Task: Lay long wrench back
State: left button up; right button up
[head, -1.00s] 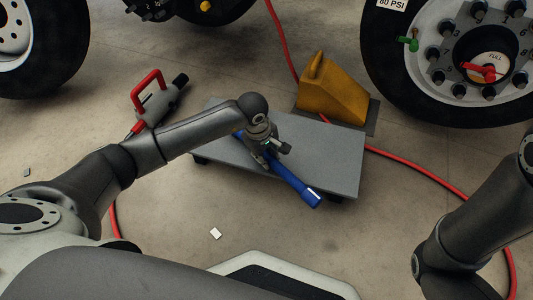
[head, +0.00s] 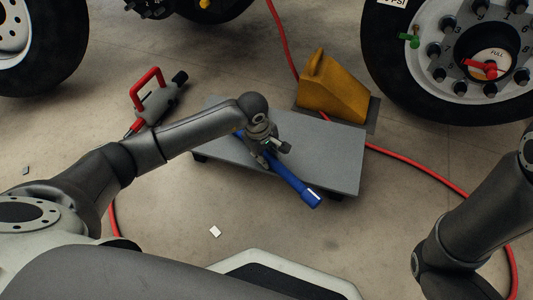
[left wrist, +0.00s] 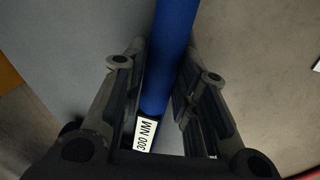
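The long wrench (head: 294,184) is blue, with a thick handle end that reaches past the front edge of the grey low platform (head: 325,165). My left gripper (head: 264,156) is over the platform, at the wrench's middle part. In the left wrist view its fingers (left wrist: 163,65) close in on both sides of the blue shaft (left wrist: 175,25), and a white "300 NM" label (left wrist: 145,134) shows between them. The gripper looks shut on the wrench. I cannot tell whether the wrench touches the platform. My right arm is at the right edge; its gripper is out of view.
A yellow wheel chock (head: 333,90) stands behind the platform. A tool with a red handle (head: 151,97) lies at its left. A red hose (head: 415,165) runs around the right. Truck wheels (head: 455,65) stand at the back. The floor in front is mostly clear.

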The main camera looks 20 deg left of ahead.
pick_arm(q)
jog(key=o, duration=0.4)
jog(key=shift+s, duration=0.1)
jog(key=r, duration=0.4)
jog(key=s+r, duration=0.1)
jog(key=r, duration=0.3)
jog(key=a+r, duration=0.1)
jog(key=r, duration=0.3)
jog(key=shift+s, duration=0.4)
